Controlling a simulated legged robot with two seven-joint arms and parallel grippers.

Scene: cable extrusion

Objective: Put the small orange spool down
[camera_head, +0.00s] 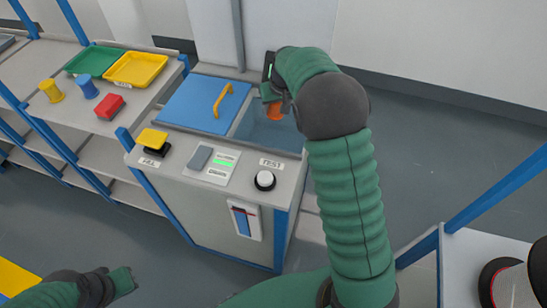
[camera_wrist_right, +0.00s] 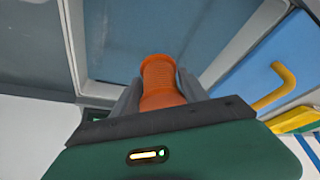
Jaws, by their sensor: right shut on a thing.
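The small orange spool (camera_head: 275,109) is in my right gripper (camera_head: 271,96), over the uncovered bluish-grey part of the test machine's top. In the right wrist view, the orange spool (camera_wrist_right: 161,82) sits upright between the two grey fingers of my right gripper (camera_wrist_right: 157,95), which are shut on it. The spool's lower end is hidden by the gripper body. My left gripper (camera_head: 120,281) is low at the left of the head view, away from the machine; its fingers are not clear.
The left shelf (camera_head: 62,113) holds a yellow spool (camera_head: 52,91), blue spool (camera_head: 87,88), red block (camera_head: 109,106), green tray (camera_head: 94,61) and yellow tray (camera_head: 136,69).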

